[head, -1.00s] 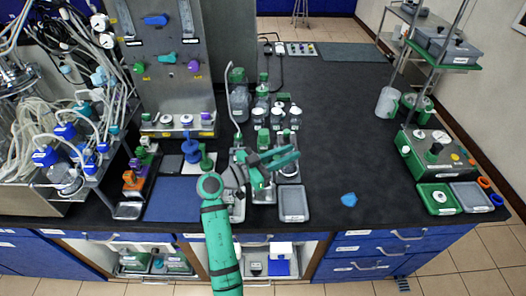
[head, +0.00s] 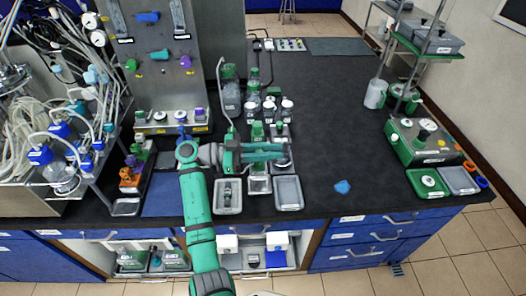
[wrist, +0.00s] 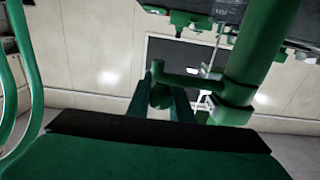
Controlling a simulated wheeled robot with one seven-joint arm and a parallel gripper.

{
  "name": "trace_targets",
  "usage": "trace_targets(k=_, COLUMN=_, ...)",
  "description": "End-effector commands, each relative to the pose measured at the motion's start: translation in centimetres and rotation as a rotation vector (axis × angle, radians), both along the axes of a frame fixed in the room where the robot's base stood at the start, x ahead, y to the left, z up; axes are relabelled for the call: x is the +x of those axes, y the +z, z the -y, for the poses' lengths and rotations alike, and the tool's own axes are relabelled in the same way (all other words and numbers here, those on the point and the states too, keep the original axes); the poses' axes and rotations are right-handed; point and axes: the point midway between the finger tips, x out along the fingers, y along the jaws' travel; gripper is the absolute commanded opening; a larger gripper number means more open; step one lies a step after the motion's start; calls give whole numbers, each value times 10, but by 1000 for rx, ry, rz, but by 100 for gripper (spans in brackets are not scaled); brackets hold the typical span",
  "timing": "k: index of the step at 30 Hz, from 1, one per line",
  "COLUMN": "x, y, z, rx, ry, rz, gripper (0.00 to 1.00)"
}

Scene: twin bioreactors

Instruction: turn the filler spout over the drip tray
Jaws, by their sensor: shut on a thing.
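In the wrist view, a green spout (wrist: 182,80) runs sideways from a thick upright green post (wrist: 252,62). A shallow grey tray (head: 289,190) lies just below and right of the gripper. A second tray (head: 228,205) holding a small part lies to the left. I cannot tell which is the drip tray.
White-capped bottles (head: 271,104) stand just behind the gripper. A blue mat (head: 162,196) and a tubing-filled rack lie to the left. A blue piece (head: 342,187) sits alone on the dark bench, with free room around it. A green device (head: 424,143) stands at the right.

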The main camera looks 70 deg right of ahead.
Motion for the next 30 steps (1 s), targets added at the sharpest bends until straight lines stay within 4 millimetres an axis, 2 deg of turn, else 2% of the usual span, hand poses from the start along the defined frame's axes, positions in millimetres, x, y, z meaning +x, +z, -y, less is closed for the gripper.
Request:
trace_targets(k=3, x=-5, y=-3, z=1, rx=5, ry=-21, rz=2, gripper=0)
trace_targets(k=14, x=-6, y=-3, z=1, rx=6, ry=-26, rz=2, gripper=0)
trace_targets(k=15, x=-6, y=-4, z=1, rx=6, ry=-25, rz=2, gripper=21)
trace_targets(k=17, x=-6, y=-3, z=1, rx=6, ry=-25, rz=2, gripper=36)
trace_targets(k=18, x=-6, y=-3, z=1, rx=6, ry=-24, rz=1, gripper=38)
trace_targets(k=26, x=-4, y=-1, z=1, rx=3, ry=-20, rz=1, gripper=38)
trace_targets(k=30, x=5, y=-2, z=-2, rx=3, ry=-19, rz=1, gripper=38)
